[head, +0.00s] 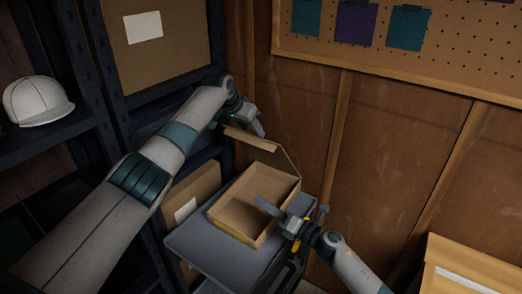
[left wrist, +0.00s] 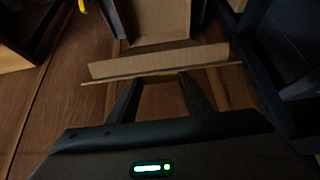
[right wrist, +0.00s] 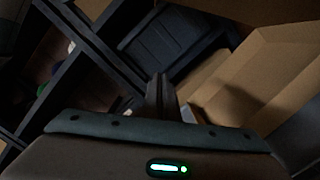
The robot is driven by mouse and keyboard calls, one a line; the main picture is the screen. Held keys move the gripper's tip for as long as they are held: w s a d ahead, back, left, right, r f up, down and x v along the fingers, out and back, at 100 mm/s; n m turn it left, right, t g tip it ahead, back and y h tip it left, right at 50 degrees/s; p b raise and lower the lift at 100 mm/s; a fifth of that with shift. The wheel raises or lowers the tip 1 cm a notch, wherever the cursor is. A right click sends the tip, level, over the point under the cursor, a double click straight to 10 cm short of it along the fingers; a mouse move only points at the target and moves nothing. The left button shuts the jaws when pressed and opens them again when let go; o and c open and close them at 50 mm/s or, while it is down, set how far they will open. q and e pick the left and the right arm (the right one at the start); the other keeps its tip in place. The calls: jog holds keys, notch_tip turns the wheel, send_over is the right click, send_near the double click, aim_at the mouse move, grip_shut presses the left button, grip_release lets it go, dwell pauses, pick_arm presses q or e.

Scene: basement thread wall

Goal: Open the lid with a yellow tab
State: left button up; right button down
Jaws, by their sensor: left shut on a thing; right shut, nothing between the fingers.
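An open cardboard box (head: 233,222) sits on a grey surface, and its inside looks empty. Its lid (head: 279,155) stands raised at the far side. My left gripper (head: 259,128) is at the lid's upper edge and shut on it; the left wrist view shows the lid's edge (left wrist: 160,62) at the fingertips. My right gripper (head: 262,203) is shut and empty, its fingers over the box's right side. In the right wrist view its fingers (right wrist: 160,90) are together beside the box wall (right wrist: 255,80). I cannot make out a yellow tab on the lid.
The grey cart top (head: 190,240) carries the box. Dark shelving with a white cap (head: 38,101) stands at left. A wooden wall with a pegboard (head: 440,50) is behind. Another cardboard box (head: 465,265) is at the lower right.

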pick_arm(q)
jog(key=shift+r, duration=0.1)
pick_arm(e)
jog(key=w+d+r+m+t, duration=0.2)
jog(key=w+d+r, duration=0.2)
jog(key=w+r, duration=0.1)
jog(key=shift+w+d+r+h, duration=0.3)
jog(key=shift+w+r, duration=0.1)
jog(key=shift+r, duration=0.2)
jog(key=shift+a, duration=0.1)
jog(key=w+a+r, duration=0.3)
jog(key=w+a, duration=0.1)
jog(key=w, duration=0.6)
jog(key=shift+a+r, duration=0.3)
jog(key=shift+a, duration=0.05)
jog(key=shift+r, duration=0.1)
